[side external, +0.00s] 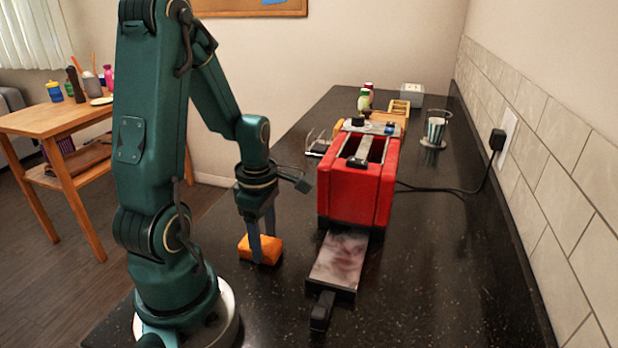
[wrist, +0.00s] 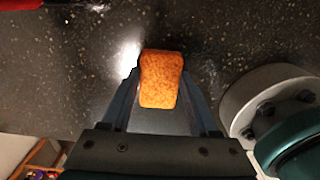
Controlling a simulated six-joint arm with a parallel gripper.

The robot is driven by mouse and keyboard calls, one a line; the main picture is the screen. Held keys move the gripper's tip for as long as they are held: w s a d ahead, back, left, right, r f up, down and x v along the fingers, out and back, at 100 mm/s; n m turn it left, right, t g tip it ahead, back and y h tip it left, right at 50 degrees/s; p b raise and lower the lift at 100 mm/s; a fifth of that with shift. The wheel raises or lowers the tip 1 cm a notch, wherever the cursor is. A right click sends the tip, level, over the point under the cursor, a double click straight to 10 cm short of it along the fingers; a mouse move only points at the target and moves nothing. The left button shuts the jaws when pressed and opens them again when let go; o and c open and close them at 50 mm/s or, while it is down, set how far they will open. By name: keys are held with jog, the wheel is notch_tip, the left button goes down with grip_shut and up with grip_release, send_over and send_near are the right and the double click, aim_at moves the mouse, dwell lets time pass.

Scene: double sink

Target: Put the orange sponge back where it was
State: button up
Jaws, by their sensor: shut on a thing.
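The orange sponge (side external: 246,248) is at the left part of the black countertop, near the base of my arm. My gripper (side external: 263,250) points down and is shut on the sponge, with a finger on each side of it. In the wrist view the sponge (wrist: 160,80) sits between the two fingers of my gripper (wrist: 160,98). The sponge is at or very near the counter surface; I cannot tell whether it touches.
A red toaster (side external: 350,195) stands right of my gripper, its cord running to a wall outlet. A flat tray-like piece with a dark handle (side external: 338,262) lies in front of it. Counter between sponge and toaster is clear.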

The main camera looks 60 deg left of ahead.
aim_at(265, 243)
jog(key=shift+f, duration=0.1)
jog(key=o, duration=1.3)
notch_tip(265, 243, up, 12)
jog(key=d+r+m+t, duration=0.1)
jog(key=d+m, duration=0.3)
jog(key=m, duration=0.5)
jog(key=d+m+t, duration=0.2)
jog(key=d+m, duration=0.3)
jog(key=m, duration=0.4)
jog(key=d+r+m+t, duration=0.1)
jog(key=d+m, duration=0.3)
jog(key=m, duration=0.5)
jog(key=shift+d+r+t, duration=0.3)
jog(key=shift+d+t, duration=0.1)
jog(key=shift+t, duration=0.4)
